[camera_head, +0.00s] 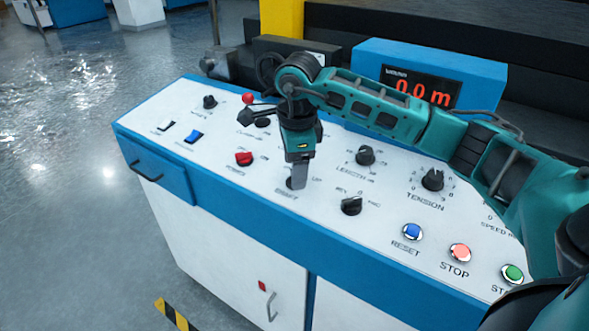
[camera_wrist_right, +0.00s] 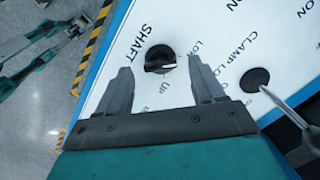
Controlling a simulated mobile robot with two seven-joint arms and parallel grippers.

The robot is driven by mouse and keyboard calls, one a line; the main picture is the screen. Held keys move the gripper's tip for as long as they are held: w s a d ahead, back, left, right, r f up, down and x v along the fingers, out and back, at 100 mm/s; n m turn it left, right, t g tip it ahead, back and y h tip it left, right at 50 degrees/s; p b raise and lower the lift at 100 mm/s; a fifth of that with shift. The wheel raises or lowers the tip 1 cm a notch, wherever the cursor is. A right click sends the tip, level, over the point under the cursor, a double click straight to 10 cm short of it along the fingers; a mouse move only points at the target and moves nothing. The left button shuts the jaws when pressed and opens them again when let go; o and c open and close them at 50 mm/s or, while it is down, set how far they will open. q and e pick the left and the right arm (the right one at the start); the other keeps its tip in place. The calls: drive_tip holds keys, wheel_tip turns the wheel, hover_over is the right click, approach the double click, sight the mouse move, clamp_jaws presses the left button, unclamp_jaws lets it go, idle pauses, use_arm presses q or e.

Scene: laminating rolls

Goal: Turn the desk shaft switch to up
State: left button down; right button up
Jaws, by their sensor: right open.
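The shaft switch (camera_wrist_right: 160,58) is a round black knob with a raised grip on the white panel, between the SHAFT and UP labels in the right wrist view. A pale edge shows on its grip; I cannot tell surely which way it points. My right gripper (camera_wrist_right: 160,68) is open, with one grey finger on each side of the switch in that view. Contact between fingers and knob is not visible. In the head view my right gripper (camera_head: 298,186) points down over the SHAFT label and hides most of the switch.
The white desk panel (camera_head: 320,222) carries a red switch (camera_head: 244,158), a black REV switch (camera_head: 351,206), a length knob (camera_head: 366,155), a tension knob (camera_head: 432,180) and a blue RESET button (camera_head: 412,231). A red-tipped lever (camera_head: 248,98) and a display (camera_head: 420,88) stand behind.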

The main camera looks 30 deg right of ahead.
drive_tip(key=shift+w+f, duration=0.1)
drive_tip(key=shift+f, duration=0.65)
use_arm(q)
drive_tip(key=shift+w+r, duration=0.15)
drive_tip(key=shift+w, duration=0.1)
use_arm(e)
drive_tip(key=shift+f, duration=0.15)
use_arm(q)
drive_tip(key=shift+w, duration=0.1)
use_arm(e)
drive_tip(key=shift+c, duration=0.2)
drive_tip(key=c, duration=1)
use_arm(q)
drive_tip(key=shift+s, duration=0.25)
